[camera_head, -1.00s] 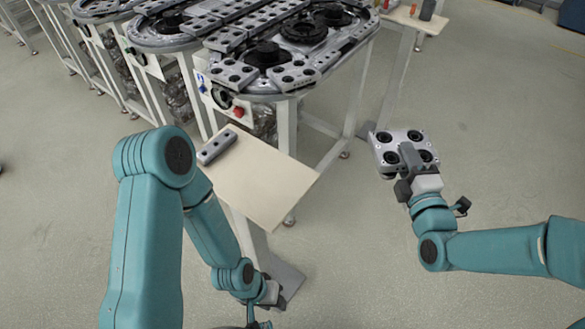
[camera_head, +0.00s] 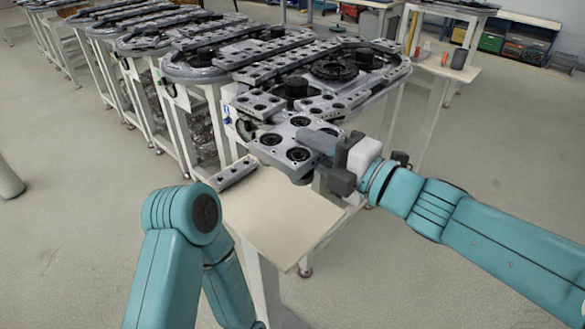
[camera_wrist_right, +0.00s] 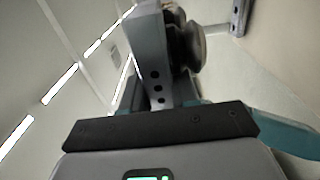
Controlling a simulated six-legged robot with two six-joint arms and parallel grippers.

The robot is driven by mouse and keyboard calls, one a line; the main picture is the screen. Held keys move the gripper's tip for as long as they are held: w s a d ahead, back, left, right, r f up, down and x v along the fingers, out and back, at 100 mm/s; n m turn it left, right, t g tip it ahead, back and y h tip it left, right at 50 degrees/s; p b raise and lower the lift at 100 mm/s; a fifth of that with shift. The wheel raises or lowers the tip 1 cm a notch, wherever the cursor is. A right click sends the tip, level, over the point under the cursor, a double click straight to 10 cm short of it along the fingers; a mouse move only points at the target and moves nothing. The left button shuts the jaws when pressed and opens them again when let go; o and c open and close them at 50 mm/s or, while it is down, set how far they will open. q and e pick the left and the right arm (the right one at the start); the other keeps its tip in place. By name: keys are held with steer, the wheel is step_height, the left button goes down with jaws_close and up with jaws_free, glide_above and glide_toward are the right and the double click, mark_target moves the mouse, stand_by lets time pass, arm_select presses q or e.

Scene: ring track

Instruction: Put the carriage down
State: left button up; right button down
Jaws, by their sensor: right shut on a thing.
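The carriage (camera_head: 278,153) is a flat grey plate with several round black parts. In the head view it appears over the back of the small beige table (camera_head: 280,220), in front of the near end of the ring track (camera_head: 330,85). My right gripper (camera_head: 320,147) is shut on its right side. I cannot tell whether the carriage touches anything below. In the right wrist view the carriage (camera_wrist_right: 150,50) shows edge-on, with round wheels (camera_wrist_right: 187,45) on its right side. My left gripper is out of view; only its arm shows.
A grey bar with holes (camera_head: 237,172) lies at the table's back left edge. More track tables stand in a row at the back left. A side table (camera_head: 445,65) with small cups is at the back right. The front of the beige table is clear.

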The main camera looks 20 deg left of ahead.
steer(key=b, duration=0.3)
glide_above(308, 231)
step_height(308, 231, down, 12)
steer(key=shift+w+r, duration=0.1)
step_height(308, 231, down, 5)
steer(key=shift+f, duration=0.1)
steer(key=shift+b, duration=0.3)
steer(key=shift+f, duration=0.15)
steer(key=c, duration=1.2)
jaws_free()
steer(key=shift+f, duration=0.15)
steer(key=shift+o, duration=0.3)
